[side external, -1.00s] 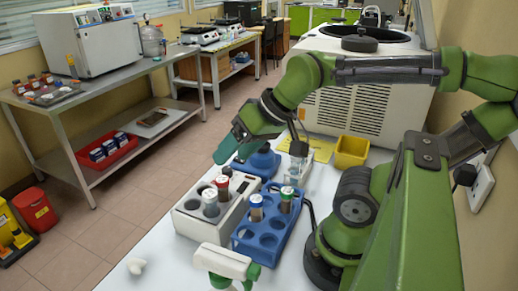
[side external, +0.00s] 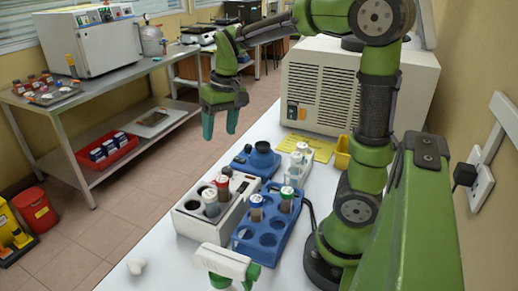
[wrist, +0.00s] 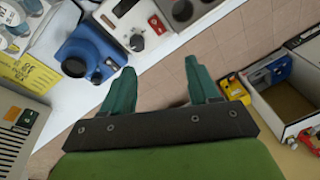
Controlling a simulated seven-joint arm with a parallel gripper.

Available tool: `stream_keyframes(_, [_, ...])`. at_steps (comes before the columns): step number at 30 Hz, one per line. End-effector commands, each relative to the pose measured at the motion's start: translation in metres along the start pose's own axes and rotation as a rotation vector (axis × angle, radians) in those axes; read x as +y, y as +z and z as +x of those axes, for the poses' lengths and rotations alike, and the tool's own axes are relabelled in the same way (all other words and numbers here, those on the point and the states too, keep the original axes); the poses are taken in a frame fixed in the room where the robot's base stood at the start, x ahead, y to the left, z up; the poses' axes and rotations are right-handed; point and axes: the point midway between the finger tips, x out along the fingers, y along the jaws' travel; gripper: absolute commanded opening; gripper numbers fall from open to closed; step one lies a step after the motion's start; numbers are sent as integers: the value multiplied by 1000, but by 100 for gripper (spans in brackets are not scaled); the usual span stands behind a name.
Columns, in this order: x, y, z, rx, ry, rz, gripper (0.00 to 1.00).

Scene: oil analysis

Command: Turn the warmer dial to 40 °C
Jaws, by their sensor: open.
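The warmer (side external: 183,222) is a white block on the bench with a red-capped tube (side external: 222,185) and a grey-capped tube (side external: 211,203) in it. Its far end shows at the top of the wrist view (wrist: 122,18), with a small dark dial (wrist: 137,42) on it. The dial's setting is too small to read. My gripper (side external: 220,122) is open and empty, fingers pointing down, above and beyond the warmer in the side view. In the wrist view the dial lies just past my fingertips (wrist: 160,70), towards the left finger, apart from them.
A blue mixer (side external: 245,166) with a black top stands close beside the warmer's far end. A blue tube rack (side external: 240,247) stands to its right. A yellow sheet (side external: 312,146) and the large beige machine (side external: 330,90) are behind. Air around my gripper is free.

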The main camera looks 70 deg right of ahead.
Motion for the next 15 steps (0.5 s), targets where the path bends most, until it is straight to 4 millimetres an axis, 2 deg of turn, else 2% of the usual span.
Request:
stream_keyframes(1, [10, -15, 4, -34, 43, 1, 61])
stream_keyframes(3, [21, -29, 4, -70, 89, -5, 61])
stream_keyframes(6, [31, -41, -5, -99, 126, -21, 61])
stream_keyframes(9, [31, -39, -13, -116, 125, -45, 61])
stream_keyframes(15, [33, -33, 8, -130, 121, -57, 61])
